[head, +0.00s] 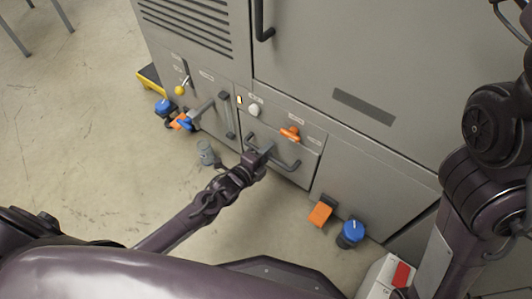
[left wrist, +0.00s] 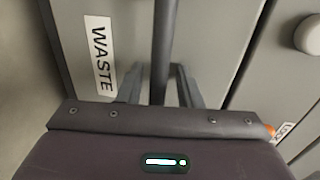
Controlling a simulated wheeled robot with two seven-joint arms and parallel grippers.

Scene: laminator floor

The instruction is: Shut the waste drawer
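The waste drawer (head: 308,158) is a grey front low on the machine, with a dark bar handle (head: 290,166). Its front looks flush or nearly so with the panels around it; I cannot tell if a small gap remains. In the left wrist view its WASTE label (left wrist: 100,55) and the handle bar (left wrist: 162,45) show up close. My left gripper (head: 266,151) is at the handle. Its fingers (left wrist: 160,85) stand on either side of the bar, with slim gaps showing, so it looks open around it. My right arm shows at the right, its gripper out of view.
An orange knob (head: 290,133) and a white round button (head: 253,110) sit above the drawer. An orange pedal (head: 320,214) and a blue-topped foot (head: 350,233) are at the right.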

